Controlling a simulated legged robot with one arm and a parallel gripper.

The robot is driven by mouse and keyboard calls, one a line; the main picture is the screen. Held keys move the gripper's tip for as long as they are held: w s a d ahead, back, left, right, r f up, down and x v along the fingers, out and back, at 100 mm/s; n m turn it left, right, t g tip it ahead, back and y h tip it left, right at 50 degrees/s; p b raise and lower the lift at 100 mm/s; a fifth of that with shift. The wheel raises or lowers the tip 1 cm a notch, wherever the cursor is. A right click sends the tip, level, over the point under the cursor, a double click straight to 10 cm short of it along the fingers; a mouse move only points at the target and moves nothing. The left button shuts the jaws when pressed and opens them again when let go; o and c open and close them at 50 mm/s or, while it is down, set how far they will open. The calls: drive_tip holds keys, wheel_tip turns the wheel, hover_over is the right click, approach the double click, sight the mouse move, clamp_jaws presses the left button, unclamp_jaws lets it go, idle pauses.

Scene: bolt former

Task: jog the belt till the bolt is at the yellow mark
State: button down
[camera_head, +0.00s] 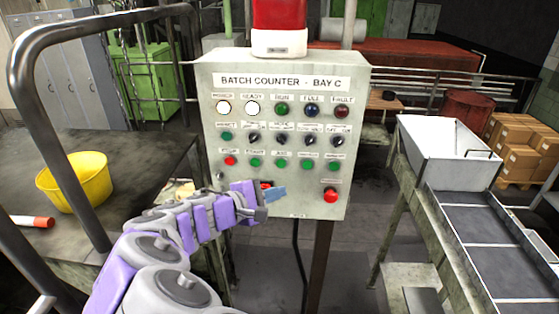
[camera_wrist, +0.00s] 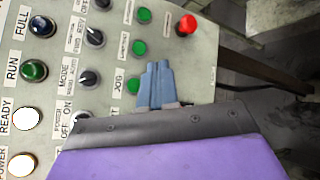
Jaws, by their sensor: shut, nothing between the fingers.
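The grey control panel (camera_head: 285,130) reads "BATCH COUNTER - BAY C". Its green JOG button (camera_head: 280,163) is in the lower button row; it also shows in the wrist view (camera_wrist: 133,85), beside its label. My gripper (camera_head: 280,193) has its blue fingers closed together, empty, in front of the panel and below the JOG button in the head view. In the wrist view the fingertips (camera_wrist: 158,66) lie just right of the green buttons; contact cannot be told. A dark belt (camera_head: 490,235) with pale cross strips runs at the right. I see no bolt or yellow mark.
A red push button (camera_head: 330,195) sits at the panel's lower right. A white hopper (camera_head: 450,155) stands at the belt's upper end. A yellow bucket (camera_head: 75,183) stands on the table at left, behind a dark rail (camera_head: 55,150).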

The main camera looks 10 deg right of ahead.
sight(281, 164)
drive_tip(key=w, duration=0.2)
drive_tip(key=w+d+p, duration=0.1)
drive_tip(key=w, duration=0.2)
drive_tip(key=w+d+p, duration=0.1)
drive_tip(key=w, duration=0.2)
drive_tip(key=shift+w+d, duration=0.15)
drive_tip(key=shift+d, duration=0.1)
idle(1.8)
drive_tip(key=shift+a, duration=0.2)
